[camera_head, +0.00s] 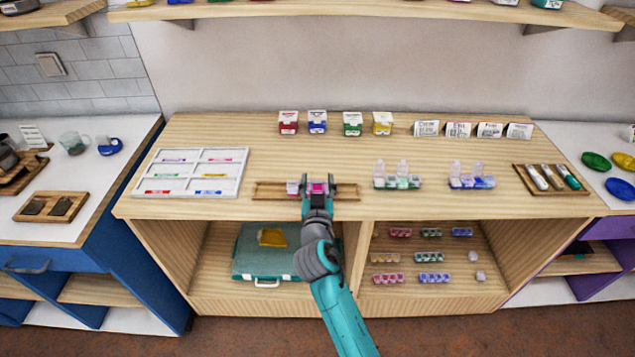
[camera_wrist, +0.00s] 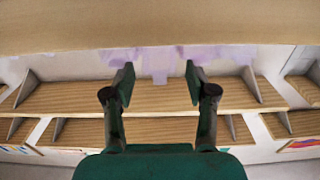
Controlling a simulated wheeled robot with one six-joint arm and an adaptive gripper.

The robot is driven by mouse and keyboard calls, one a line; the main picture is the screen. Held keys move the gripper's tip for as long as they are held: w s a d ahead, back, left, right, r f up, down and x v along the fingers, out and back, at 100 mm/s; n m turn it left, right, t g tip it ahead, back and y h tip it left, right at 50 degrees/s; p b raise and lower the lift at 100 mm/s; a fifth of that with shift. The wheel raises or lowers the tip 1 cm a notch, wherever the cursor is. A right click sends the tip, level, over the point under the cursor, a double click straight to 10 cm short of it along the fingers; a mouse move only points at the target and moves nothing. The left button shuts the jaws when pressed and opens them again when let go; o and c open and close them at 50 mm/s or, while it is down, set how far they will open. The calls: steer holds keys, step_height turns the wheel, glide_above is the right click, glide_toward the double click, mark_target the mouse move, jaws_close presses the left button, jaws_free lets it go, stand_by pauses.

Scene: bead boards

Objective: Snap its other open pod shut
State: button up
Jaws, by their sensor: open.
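My gripper (camera_head: 319,181) is above the wooden rail (camera_head: 347,191) at the front middle of the bench. In the wrist view its two fingers (camera_wrist: 160,78) stand apart with no firm object between them. A pink piece (camera_head: 293,188) sits on the rail just left of the gripper, and magenta shows between the fingers in the head view. My gripper hides much of this, so I cannot tell its lids' state. To the right stand a green pod row (camera_head: 397,182) and a blue-violet pod row (camera_head: 471,181), each with two clear lids raised.
A white divided tray (camera_head: 146,184) lies to the left. Several coloured boxes (camera_head: 352,124) and label cards (camera_head: 459,130) line the back. A wooden tray of tubes (camera_head: 524,177) is at the right. More pod rows (camera_head: 431,278) stand on the shelf below.

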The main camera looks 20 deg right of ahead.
steer(key=shift+c, duration=0.3)
jaws_close()
steer(key=shift+s+d+f+t+h, duration=0.1)
steer(key=shift+t+h, duration=0.2)
steer(key=shift+s+a+f+t, duration=0.1)
steer(key=shift+a+t, duration=0.1)
steer(key=shift+t, duration=0.2)
steer(key=shift+o, duration=0.3)
jaws_free()
